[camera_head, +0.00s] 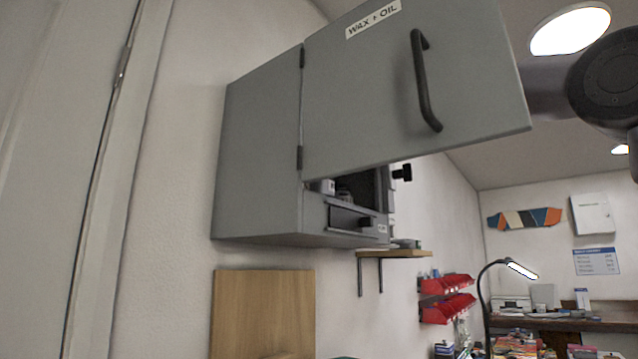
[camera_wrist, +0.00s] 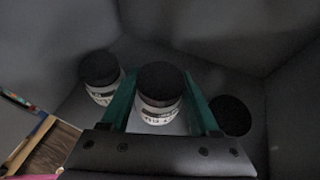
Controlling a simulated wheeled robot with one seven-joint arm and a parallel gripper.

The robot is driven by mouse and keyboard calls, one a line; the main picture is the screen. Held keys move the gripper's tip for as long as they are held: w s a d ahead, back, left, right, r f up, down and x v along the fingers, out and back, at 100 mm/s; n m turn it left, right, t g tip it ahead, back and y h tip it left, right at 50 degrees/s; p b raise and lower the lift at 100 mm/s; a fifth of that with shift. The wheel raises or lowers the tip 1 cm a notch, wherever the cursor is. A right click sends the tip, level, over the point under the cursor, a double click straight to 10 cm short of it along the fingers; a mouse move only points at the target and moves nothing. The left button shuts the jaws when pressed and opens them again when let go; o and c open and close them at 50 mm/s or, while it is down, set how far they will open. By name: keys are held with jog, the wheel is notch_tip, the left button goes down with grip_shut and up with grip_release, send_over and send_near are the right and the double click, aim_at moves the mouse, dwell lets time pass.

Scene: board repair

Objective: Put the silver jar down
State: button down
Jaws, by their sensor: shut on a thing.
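The silver jar (camera_wrist: 157,108), with a black lid and a pale label, is between the green fingers of my gripper (camera_wrist: 160,80) in the wrist view. The fingers are shut on its sides. The jar looks upright inside a grey cabinet; whether its base touches the surface below cannot be told. In the head view, the cabinet (camera_head: 255,160) hangs on the wall, and its door (camera_head: 400,95), labelled "WAX + OIL", stands open. The door hides my gripper and the held jar there.
A similar black-lidded jar (camera_wrist: 101,80) stands just left of my gripper. A dark round lid (camera_wrist: 231,116) is close on the right. Grey cabinet walls (camera_wrist: 200,35) surround them. A small wooden shelf (camera_head: 395,253) and red bins (camera_head: 447,284) are below the cabinet.

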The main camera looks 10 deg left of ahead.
jog(key=shift+a+f, duration=0.15)
jog(key=shift+f, duration=0.75)
jog(key=shift+f, duration=0.1)
jog(key=shift+c, duration=0.6)
grip_release()
